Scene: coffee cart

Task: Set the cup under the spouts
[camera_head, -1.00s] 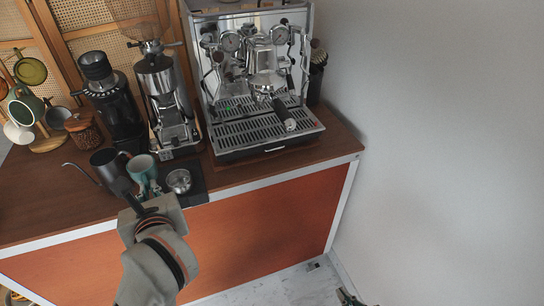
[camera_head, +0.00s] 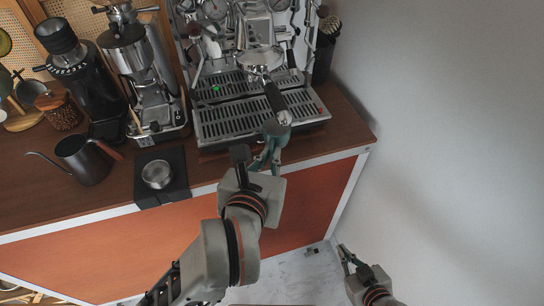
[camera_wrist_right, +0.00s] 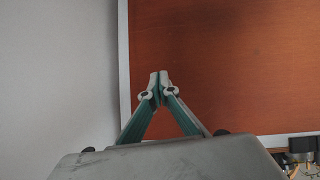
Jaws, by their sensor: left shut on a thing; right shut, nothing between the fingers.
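The espresso machine (camera_head: 235,122) stands at the back of the cart, with its slatted drip tray in front. Its portafilter (camera_head: 261,60) is in the group head, and the dark handle (camera_head: 276,98) points toward me. The spouts are not clearly visible from above. The gripper partly hides the cup. My right gripper (camera_head: 345,257) is shut and empty, low beside the cart; its closed fingertips show in the right wrist view (camera_wrist_right: 158,82).
A dark kettle (camera_head: 84,160) and a metal bowl (camera_head: 157,174) on a black mat (camera_head: 176,190) stand left of my left arm. Grinders (camera_head: 145,75) stand behind them. A grey wall (camera_head: 450,120) bounds the right side.

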